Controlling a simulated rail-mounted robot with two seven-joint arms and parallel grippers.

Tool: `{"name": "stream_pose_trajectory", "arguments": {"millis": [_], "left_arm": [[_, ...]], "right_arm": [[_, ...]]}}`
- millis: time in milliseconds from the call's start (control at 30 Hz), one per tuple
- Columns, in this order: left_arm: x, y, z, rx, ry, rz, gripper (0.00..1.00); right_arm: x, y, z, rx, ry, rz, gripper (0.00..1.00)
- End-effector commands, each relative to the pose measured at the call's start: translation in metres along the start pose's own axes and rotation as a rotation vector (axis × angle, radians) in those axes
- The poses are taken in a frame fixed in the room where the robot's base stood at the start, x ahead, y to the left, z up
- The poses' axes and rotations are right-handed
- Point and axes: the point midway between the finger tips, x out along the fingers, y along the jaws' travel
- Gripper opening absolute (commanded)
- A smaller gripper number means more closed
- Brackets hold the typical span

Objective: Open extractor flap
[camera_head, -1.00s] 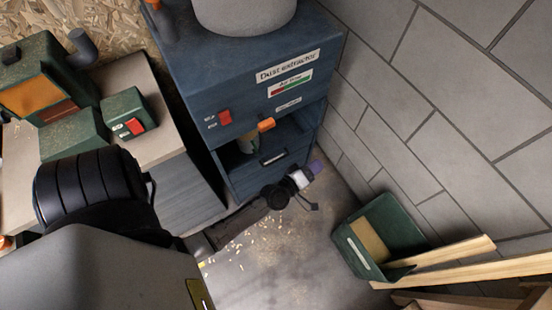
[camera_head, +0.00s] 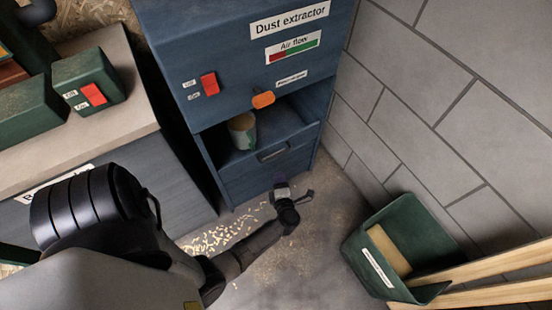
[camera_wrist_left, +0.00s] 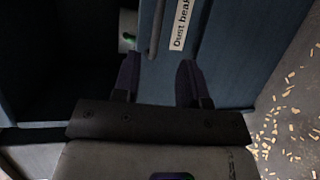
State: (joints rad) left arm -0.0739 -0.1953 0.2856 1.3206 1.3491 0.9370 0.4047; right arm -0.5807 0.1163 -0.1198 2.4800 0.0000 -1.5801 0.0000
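The blue dust extractor (camera_head: 215,60) stands at the back with an orange knob (camera_head: 263,99) above an open compartment. A lower front panel (camera_head: 265,178) with a dark handle (camera_head: 272,155) closes the part beneath. In the left wrist view this panel (camera_wrist_left: 215,60) carries a grey bar handle (camera_wrist_left: 157,28) and a partly cut-off label reading "Dust bea". My left gripper (camera_head: 284,183) is low, close in front of the panel. Its purple fingers (camera_wrist_left: 158,80) are apart with nothing between them. Whether they touch the panel is unclear. My right gripper is not in view.
A cup (camera_head: 242,130) stands inside the open compartment. A bench with a green switch box (camera_head: 88,85) is left of the extractor. A green bin (camera_head: 400,240) with wood planks (camera_head: 480,265) stands right, by the grey block wall (camera_head: 440,100). Wood chips (camera_head: 225,235) lie on the floor.

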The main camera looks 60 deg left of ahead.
Motion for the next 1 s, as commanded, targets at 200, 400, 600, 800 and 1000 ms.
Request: {"name": "stream_pose_trajectory", "arguments": {"millis": [200,400,600,800,1000], "left_arm": [[0.041,-0.002,0.0,0.0,-0.001,0.005,0.39],[0.078,-0.002,0.0,0.0,-0.002,0.004,0.39],[0.105,-0.001,0.0,0.001,-0.002,0.003,0.39],[0.121,0.0,0.001,0.0,-0.003,0.003,0.39],[0.125,0.001,0.001,0.0,-0.003,0.002,0.39]], "right_arm": [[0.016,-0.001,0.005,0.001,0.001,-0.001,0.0],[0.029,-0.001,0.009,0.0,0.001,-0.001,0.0],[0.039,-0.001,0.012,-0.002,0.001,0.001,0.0],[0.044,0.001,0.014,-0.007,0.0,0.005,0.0],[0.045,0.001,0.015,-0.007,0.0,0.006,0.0]]}}
